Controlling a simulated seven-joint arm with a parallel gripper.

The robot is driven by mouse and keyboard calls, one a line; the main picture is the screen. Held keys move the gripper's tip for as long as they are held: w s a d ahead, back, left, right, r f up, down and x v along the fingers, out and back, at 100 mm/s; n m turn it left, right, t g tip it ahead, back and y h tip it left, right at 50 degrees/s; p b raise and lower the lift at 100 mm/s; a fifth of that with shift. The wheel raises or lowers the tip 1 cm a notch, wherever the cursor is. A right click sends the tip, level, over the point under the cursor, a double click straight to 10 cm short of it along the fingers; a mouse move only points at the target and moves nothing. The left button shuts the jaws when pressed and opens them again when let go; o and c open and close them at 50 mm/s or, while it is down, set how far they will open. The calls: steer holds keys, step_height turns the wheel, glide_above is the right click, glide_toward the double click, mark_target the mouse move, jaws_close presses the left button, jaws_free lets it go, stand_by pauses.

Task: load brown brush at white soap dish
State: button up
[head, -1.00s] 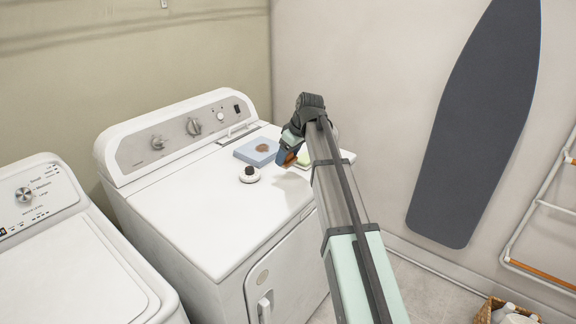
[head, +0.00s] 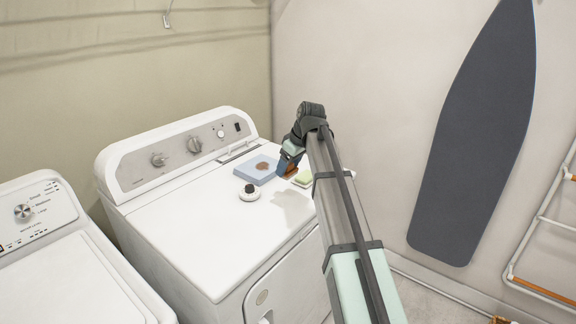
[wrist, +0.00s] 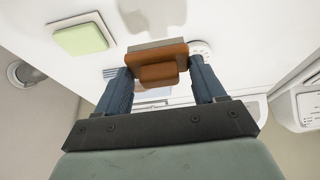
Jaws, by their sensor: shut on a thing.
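My gripper (head: 286,170) hangs above the right part of the white dryer top. In the wrist view its two blue fingers (wrist: 160,84) are shut on the brown brush (wrist: 158,62), an orange-brown block. The brush also shows in the head view (head: 291,171), mostly hidden by the gripper. The white soap dish (head: 300,185), with a light green soap bar (head: 304,177) on it, lies just right of the gripper on the dryer top. In the wrist view the green bar (wrist: 82,38) is at the upper left, apart from the brush.
A folded light blue cloth (head: 246,167) with a brown spot lies left of the gripper on the dryer (head: 190,225). A round white thing with a black knob (head: 249,192) stands in front of it. A washer (head: 70,270) is at left; an ironing board (head: 470,140) hangs right.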

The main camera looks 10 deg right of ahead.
steer(key=d, duration=0.2)
steer(key=shift+w+d+f, duration=0.3)
steer(key=shift+d+f, duration=0.05)
steer(key=w+d, duration=0.5)
steer(key=w, duration=0.5)
steer(key=shift+w+d, duration=0.15)
steer(key=shift+w, duration=0.25)
steer(key=shift+f, duration=2.85)
steer(key=shift+f, duration=0.6)
steer(key=shift+r, duration=0.1)
step_height(320, 180, up, 7)
